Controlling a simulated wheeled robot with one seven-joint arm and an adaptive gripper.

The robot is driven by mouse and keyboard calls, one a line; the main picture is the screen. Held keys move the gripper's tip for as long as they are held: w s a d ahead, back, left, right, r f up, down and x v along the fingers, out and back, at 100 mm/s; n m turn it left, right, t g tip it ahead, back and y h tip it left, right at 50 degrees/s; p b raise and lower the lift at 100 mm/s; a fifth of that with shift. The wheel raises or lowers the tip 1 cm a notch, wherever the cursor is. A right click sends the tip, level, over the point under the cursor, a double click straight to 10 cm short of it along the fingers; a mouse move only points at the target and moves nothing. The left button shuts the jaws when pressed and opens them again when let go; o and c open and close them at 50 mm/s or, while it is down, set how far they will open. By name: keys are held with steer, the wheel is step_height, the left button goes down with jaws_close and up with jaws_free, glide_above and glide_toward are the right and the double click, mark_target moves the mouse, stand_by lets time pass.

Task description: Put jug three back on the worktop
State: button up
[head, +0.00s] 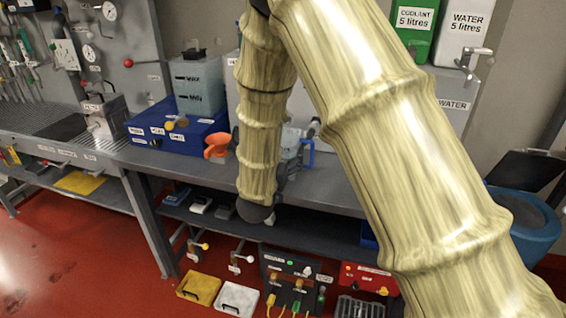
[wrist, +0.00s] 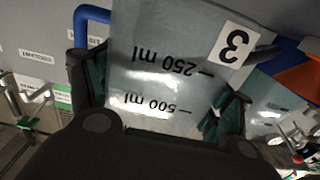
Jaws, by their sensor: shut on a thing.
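Jug three (wrist: 170,65) is a clear jug marked "3", with "250 ml" and "500 ml" lines and a blue handle, and it fills the middle of the wrist view. My gripper (wrist: 158,105) is shut on it, one dark finger with a green pad on either side. In the head view the jug (head: 291,142) shows only in part beside my arm, over the grey worktop (head: 330,180). My gripper there is mostly hidden behind my arm. I cannot tell whether the jug's base touches the worktop.
Green coolant (head: 414,25) and white water containers (head: 465,35) are at the back right. A lower shelf (head: 270,226) runs beneath the worktop.

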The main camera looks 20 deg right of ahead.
steer(key=shift+f, duration=1.55)
steer(key=shift+f, duration=0.1)
steer(key=o, duration=1.3)
steer(key=shift+s+a, duration=0.1)
steer(key=b+v, duration=0.1)
steer(key=v, duration=1)
steer(key=shift+s+a, duration=0.25)
steer(key=shift+s, duration=0.05)
